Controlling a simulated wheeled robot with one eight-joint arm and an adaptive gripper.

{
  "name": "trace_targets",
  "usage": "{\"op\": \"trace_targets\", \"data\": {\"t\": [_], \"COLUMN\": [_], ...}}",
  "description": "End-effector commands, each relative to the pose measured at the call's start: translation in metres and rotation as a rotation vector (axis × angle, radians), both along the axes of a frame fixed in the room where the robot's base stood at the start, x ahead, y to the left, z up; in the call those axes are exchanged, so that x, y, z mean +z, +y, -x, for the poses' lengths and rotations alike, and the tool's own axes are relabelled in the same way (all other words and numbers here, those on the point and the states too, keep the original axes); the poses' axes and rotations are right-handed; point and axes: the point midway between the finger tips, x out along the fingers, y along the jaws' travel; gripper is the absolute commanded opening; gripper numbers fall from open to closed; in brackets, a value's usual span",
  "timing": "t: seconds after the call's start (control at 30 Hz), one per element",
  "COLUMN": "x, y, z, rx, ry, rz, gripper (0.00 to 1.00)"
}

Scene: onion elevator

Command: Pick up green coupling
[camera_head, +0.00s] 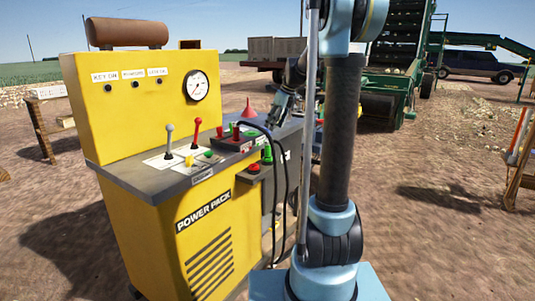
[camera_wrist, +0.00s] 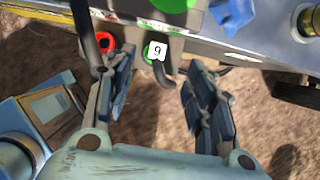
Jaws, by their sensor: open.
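The green coupling (camera_head: 268,154) sits at the side of the yellow power pack, beside a red coupling (camera_head: 254,167). In the wrist view the green coupling (camera_wrist: 147,52) is partly hidden behind a white tag marked 9, with a dark hose curving below it. The red coupling (camera_wrist: 106,41) shows to its left. My gripper (camera_wrist: 157,88) is open and empty. Its two fingers reach toward the panel edge, with the green coupling beyond the gap between them. In the head view my arm partly hides the gripper.
The power pack (camera_head: 205,220) carries levers and a gauge on top. Black hoses (camera_head: 284,180) hang down its side near the couplings. In the wrist view a blue object (camera_wrist: 234,14) and a brass fitting (camera_wrist: 309,20) lie on the grey surface.

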Motion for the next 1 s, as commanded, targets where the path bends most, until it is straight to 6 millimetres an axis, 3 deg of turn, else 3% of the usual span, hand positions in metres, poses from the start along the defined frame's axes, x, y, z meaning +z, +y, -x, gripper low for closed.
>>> {"op": "trace_targets", "data": {"t": [0.3, 0.57, 1.0], "x": [-0.049, -0.064, -0.110], "y": [0.016, 0.020, 0.031], "z": [-0.012, -0.015, -0.020], "rx": [0.001, 0.001, 0.001], "ry": [0.000, 0.000, 0.000], "rz": [0.000, 0.000, 0.000], "gripper": [0.49, 0.49, 0.49]}}
